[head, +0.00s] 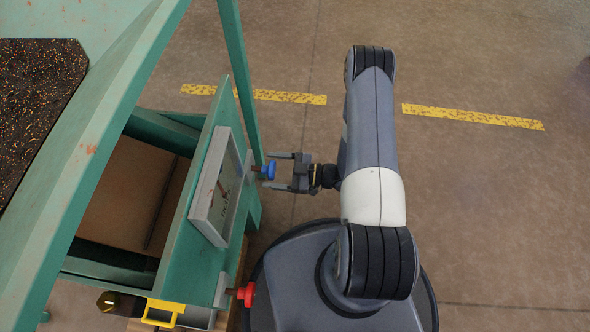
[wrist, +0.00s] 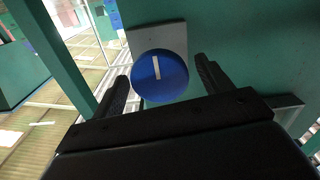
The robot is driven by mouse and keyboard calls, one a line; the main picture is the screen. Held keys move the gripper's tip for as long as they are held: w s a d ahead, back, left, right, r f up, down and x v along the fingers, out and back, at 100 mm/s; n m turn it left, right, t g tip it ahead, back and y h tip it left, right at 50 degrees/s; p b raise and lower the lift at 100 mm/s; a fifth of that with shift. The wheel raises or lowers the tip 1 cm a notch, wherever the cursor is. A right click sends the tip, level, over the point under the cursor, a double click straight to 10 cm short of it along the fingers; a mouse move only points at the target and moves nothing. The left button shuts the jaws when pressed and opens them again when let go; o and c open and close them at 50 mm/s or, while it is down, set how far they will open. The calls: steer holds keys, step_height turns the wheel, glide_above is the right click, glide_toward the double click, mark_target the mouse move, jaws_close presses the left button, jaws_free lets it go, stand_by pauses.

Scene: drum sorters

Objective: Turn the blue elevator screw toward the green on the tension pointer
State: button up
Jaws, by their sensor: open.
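The blue elevator screw (head: 269,170) sticks out from a grey plate on the green machine side. In the wrist view its round blue head (wrist: 150,82) faces me, with a white line that is nearly upright and leans slightly. My gripper (head: 270,171) is open, with one finger on each side of the screw head. In the wrist view gaps show between the fingers (wrist: 162,88) and the head. The tension gauge (head: 208,190) is a pale-framed box left of the screw. Its face is seen at a slant, and I cannot read the pointer or make out a green zone.
A red screw (head: 246,294) sticks out lower on the same side. A yellow handle (head: 163,312) and a dark cylinder (head: 116,303) are near the bottom. A green post (head: 240,75) stands close beyond the blue screw. Open floor with yellow stripes (head: 472,116) lies right.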

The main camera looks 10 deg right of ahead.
steer(key=p+v, duration=0.1)
steer(key=v, duration=0.7)
steer(key=shift+d, duration=0.2)
steer(key=shift+s, duration=0.1)
steer(key=shift+b+x, duration=0.8)
steer(key=shift+x, duration=4.65)
